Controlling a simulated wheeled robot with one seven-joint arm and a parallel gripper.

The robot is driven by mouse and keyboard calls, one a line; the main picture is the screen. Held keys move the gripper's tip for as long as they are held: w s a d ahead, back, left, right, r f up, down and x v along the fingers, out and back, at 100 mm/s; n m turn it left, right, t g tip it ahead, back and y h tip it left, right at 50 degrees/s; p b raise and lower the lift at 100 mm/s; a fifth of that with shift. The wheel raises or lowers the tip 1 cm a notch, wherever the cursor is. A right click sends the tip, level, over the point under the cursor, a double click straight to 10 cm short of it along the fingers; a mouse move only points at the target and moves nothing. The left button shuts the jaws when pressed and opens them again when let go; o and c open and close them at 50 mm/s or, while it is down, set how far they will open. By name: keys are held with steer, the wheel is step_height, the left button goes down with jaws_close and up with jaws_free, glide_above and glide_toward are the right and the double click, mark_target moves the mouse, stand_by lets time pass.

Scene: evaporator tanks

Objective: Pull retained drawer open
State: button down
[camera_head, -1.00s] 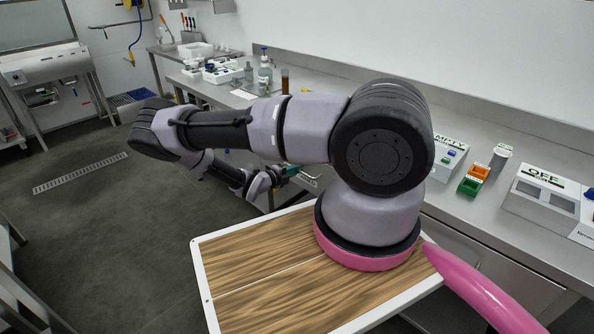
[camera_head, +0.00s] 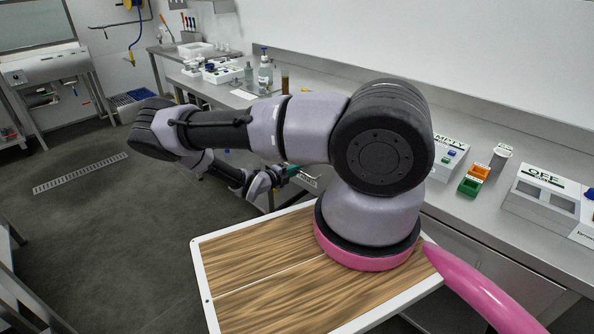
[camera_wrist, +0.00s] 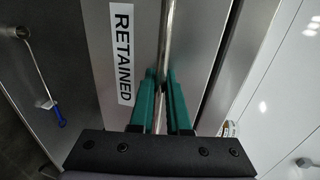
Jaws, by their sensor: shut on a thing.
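The drawer front (camera_wrist: 105,35) with the white label "RETAINED" (camera_wrist: 123,52) fills the left and middle of the wrist view. A metal bar handle (camera_wrist: 166,35) runs along it beside the label. My gripper (camera_wrist: 162,75) has green fingers, one on each side of the bar, and is shut on it. In the head view my gripper (camera_head: 290,172) is small, at the front of the steel bench, partly hidden by my arm.
A blue-handled tool (camera_wrist: 58,116) hangs at left in the wrist view. Open floor (camera_head: 110,230) lies left.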

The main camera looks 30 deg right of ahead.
steer(key=shift+a, duration=0.15)
steer(key=f+v, duration=0.2)
steer(key=v, duration=0.9)
steer(key=a+f+v, duration=0.1)
steer(key=f+v, duration=0.2)
steer(key=v, duration=0.9)
steer(key=shift+s+a, duration=0.2)
steer(key=shift+s, duration=0.1)
steer(key=c, duration=1.2)
jaws_free()
steer(key=shift+o, duration=0.2)
steer(key=shift+r, duration=0.1)
steer(key=v, duration=1)
steer(key=shift+a, duration=0.35)
steer(key=shift+s, duration=0.1)
